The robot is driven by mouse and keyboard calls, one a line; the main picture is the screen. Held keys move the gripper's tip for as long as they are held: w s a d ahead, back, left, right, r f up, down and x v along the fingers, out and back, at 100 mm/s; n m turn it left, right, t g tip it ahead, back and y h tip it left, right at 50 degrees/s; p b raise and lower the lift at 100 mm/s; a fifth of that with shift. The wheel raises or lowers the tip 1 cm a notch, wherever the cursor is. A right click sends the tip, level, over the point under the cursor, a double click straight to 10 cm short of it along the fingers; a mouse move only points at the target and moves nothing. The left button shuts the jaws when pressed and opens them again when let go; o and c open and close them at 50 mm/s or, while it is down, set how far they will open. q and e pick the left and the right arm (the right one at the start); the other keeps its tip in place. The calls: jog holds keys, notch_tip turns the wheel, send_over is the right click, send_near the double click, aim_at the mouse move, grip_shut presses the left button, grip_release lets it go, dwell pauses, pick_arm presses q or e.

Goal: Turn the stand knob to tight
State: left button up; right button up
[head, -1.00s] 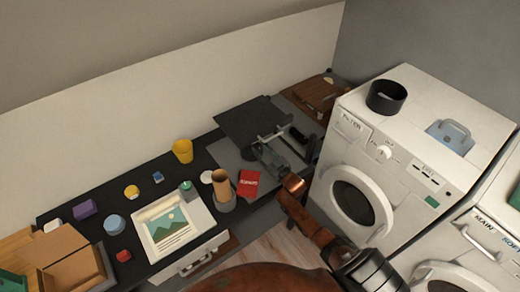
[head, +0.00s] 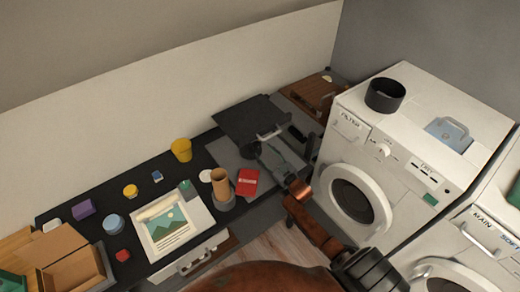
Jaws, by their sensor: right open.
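A dark stand with a flat black panel (head: 250,117) stands on the grey mat at the back right end of the dark desk. A pale bar (head: 268,133) shows at its front edge. A small black part (head: 298,132) sticks out to its right; I cannot tell whether it is the knob, and no knob marking is readable. My right gripper (head: 262,151) is open and empty, at the front of the stand, just below the pale bar. It hides part of the stand; contact cannot be told. My left gripper is out of view.
A red packet (head: 247,183), a brown cylinder in a grey cup (head: 221,184) and a picture sheet (head: 168,227) lie left of my right gripper. A brown case (head: 316,90) is behind. A white washing machine (head: 385,160) stands close on the right.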

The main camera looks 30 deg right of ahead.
jog(key=s, duration=0.7)
jog(key=shift+d, duration=0.3)
jog(key=shift+s, duration=0.1)
